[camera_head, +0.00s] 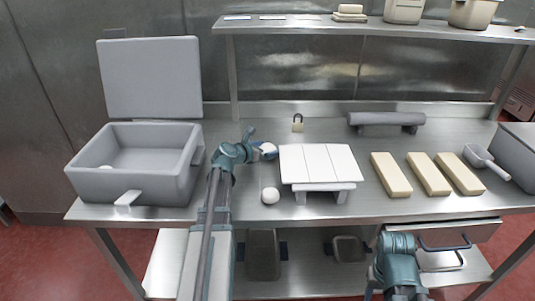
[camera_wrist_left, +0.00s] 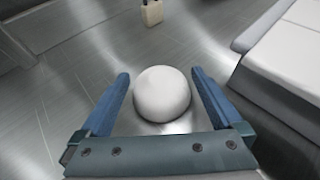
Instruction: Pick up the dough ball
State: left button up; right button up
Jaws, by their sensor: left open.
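A white dough ball (camera_wrist_left: 162,93) sits between the two blue fingers of my left gripper (camera_wrist_left: 160,74) in the left wrist view. The fingers are open, with a gap on each side of the ball. In the head view this ball (camera_head: 268,148) is at the tip of my left gripper (camera_head: 262,143), just left of the white slatted board, partly hidden by the gripper. A second white ball (camera_head: 270,195) lies on the steel table nearer the front edge, apart from the gripper. My right arm shows at the bottom right, but its fingers are not visible.
The white slatted board (camera_head: 320,165) stands close on the right. A grey open-lidded box (camera_head: 130,185) is at left. A small padlock-like item (camera_head: 298,123) and a grey roller (camera_head: 387,119) are behind. Several cream blocks (camera_head: 390,175) lie at right.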

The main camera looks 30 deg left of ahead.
aim_at(267, 145)
pick_arm(q)
jog(key=c, duration=1.4)
jog(key=shift+r, duration=0.15)
notch_tip(267, 145, up, 10)
jog(key=p, duration=1)
